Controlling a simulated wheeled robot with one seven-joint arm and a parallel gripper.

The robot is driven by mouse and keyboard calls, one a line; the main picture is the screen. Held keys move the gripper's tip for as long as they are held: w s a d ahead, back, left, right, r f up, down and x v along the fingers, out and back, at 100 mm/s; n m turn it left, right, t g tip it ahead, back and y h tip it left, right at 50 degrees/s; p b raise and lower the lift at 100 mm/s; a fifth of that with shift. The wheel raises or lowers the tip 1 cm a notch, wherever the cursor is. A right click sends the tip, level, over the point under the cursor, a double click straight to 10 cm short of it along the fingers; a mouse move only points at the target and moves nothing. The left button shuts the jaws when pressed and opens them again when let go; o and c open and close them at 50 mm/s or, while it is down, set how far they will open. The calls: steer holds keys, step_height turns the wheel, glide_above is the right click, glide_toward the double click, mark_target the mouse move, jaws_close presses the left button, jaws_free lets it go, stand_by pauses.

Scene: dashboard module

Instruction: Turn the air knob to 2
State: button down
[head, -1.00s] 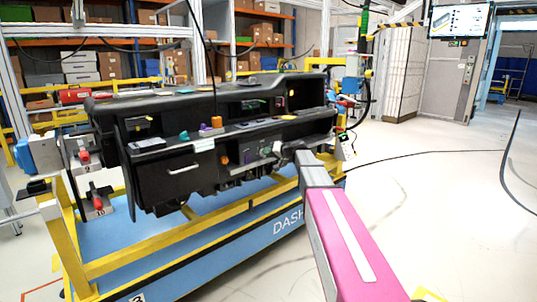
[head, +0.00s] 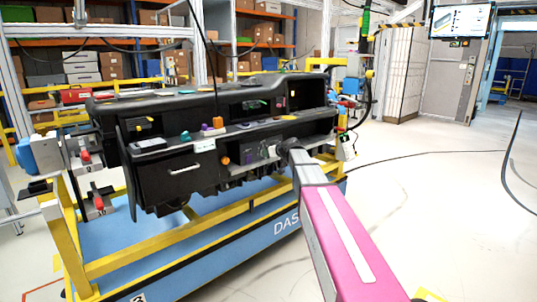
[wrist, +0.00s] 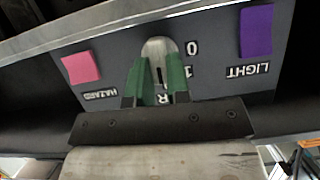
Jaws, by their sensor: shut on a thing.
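The air knob (wrist: 157,46) is a rounded, pale grey-green piece on a dark panel in the wrist view. The green fingers of my gripper (wrist: 158,66) are closed on it, one on each side. A dark pointer line shows on the knob between the fingers. The panel appears upside down, with a 0 and a 1 to the right of the knob. The label below is mostly covered by the fingers, and no 2 can be seen. In the head view my gripper is at the dashboard's right front, and my arm hides the knob.
A pink HAZARD button (wrist: 82,67) and a purple LIGHT button (wrist: 256,31) flank the knob. The black dashboard (head: 180,175) stands on a blue and yellow cart (head: 215,250). An orange knob (head: 224,160) sits further left. The floor to the right is clear.

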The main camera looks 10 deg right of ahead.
stand_by(0.4)
steer(key=c, duration=1.1)
jaws_free()
steer(key=shift+s, duration=0.15)
steer(key=v, duration=1)
steer(key=shift+s+d+r, duration=0.1)
steer(key=shift+s+r, duration=0.05)
steer(key=shift+s, duration=0.1)
